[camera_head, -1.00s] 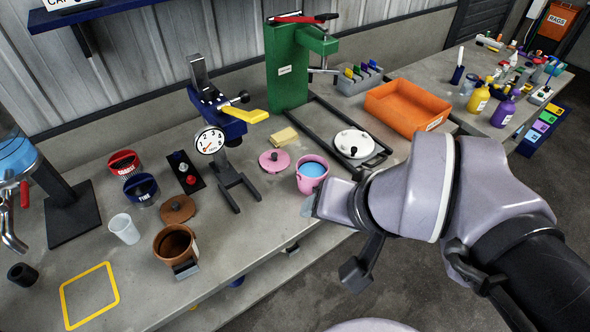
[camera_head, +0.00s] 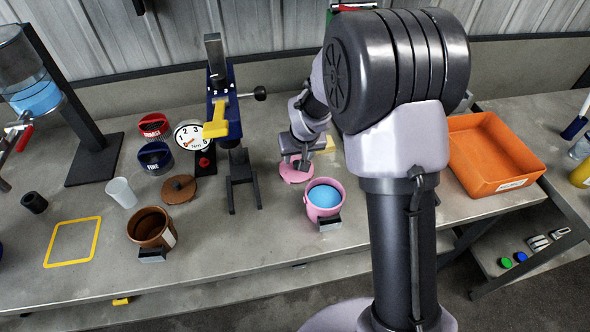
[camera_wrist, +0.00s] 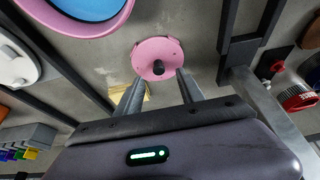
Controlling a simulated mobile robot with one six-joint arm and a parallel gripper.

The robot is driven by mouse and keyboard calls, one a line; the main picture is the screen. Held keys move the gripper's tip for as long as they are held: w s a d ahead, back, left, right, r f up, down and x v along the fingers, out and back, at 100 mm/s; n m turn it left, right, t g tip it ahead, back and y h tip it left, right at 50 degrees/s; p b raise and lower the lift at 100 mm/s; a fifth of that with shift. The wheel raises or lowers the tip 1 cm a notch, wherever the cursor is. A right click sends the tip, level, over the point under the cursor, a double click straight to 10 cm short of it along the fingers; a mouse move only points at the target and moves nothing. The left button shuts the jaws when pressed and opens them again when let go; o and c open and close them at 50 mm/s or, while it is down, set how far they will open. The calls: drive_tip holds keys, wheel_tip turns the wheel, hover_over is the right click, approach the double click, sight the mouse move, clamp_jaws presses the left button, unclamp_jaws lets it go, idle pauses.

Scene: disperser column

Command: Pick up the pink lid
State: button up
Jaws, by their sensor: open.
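The pink lid (camera_head: 296,172) lies flat on the bench, behind the pink pot (camera_head: 323,201) that holds blue liquid. In the wrist view the lid (camera_wrist: 157,58) shows whole, with a dark round knob at its centre. My gripper (camera_wrist: 158,84) is open, its two fingers apart on either side of the knob's line and just short of it in the picture. I cannot tell if a finger touches the lid. In the head view my gripper (camera_head: 296,160) is over the lid and partly hides it.
The disperser stand (camera_head: 243,180) is close on the left of the lid. A yellow sponge-like block (camera_head: 328,145) lies behind it. A brown pot (camera_head: 151,228), a brown lid (camera_head: 179,189) and a clear cup (camera_head: 121,192) stand further left. An orange bin (camera_head: 492,153) is at right.

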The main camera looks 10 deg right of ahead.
sight(297, 163)
drive_tip(key=b+x, duration=0.3)
drive_tip(key=x, duration=0.3)
drive_tip(key=shift+w+d+f, duration=0.1)
drive_tip(key=shift+w+d, duration=0.05)
drive_tip(key=shift+w, duration=0.15)
drive_tip(key=shift+c, duration=1)
clamp_jaws()
